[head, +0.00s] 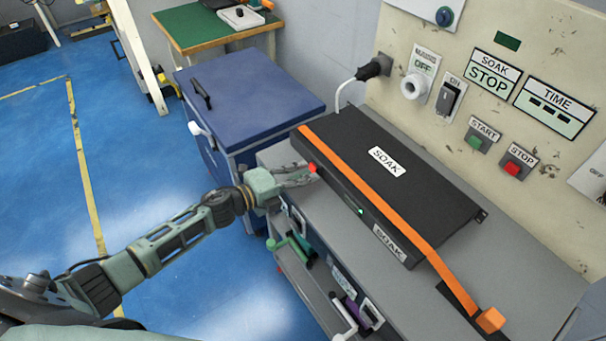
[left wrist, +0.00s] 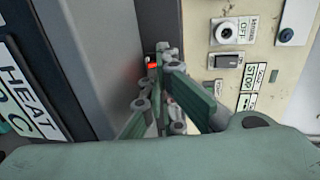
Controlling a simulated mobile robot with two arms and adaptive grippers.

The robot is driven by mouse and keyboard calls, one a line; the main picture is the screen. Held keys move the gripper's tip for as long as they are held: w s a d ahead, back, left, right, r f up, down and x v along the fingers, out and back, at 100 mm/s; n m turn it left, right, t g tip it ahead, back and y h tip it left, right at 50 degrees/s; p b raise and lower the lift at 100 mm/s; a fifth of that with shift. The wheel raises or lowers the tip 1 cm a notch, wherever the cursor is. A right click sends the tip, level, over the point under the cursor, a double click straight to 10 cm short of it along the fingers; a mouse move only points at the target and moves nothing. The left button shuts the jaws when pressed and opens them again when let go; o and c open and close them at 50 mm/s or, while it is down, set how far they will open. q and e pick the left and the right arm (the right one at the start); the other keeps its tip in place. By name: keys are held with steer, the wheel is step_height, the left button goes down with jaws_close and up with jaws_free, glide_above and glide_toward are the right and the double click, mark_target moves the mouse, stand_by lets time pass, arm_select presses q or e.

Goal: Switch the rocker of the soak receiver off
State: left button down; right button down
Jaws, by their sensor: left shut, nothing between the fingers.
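The soak receiver (head: 405,185) is a flat black box with white SOAK labels, lying on a grey bench. A red rocker (head: 313,168) shows at the left end of its front face. A small green light (head: 361,211) glows further along that face. My left gripper (head: 308,176) is shut and empty, its fingertips right at the red rocker. I cannot tell whether they touch it. In the left wrist view, the red rocker (left wrist: 153,67) shows just beyond the closed fingers (left wrist: 160,60), which hide part of it. My right gripper is not in view.
An orange strap (head: 370,193) runs along the receiver's top. The wall panel (head: 400,45) behind carries a black plug (head: 374,67), an ON switch (head: 449,97) and START and STOP buttons. A blue cabinet (head: 250,95) stands left. An open drawer (head: 310,285) sits below the bench.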

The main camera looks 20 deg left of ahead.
arm_select(q)
steer(key=f+b, duration=0.1)
steer(key=b, duration=0.1)
steer(key=shift+w+d+f+b, duration=0.1)
steer(key=shift+d+b, duration=0.05)
steer(key=shift+b, duration=0.15)
steer(key=shift+r, duration=0.45)
steer(key=f+v, duration=0.1)
steer(key=v, duration=1)
steer(key=shift+s+a, duration=0.4)
steer(key=shift+r, duration=0.15)
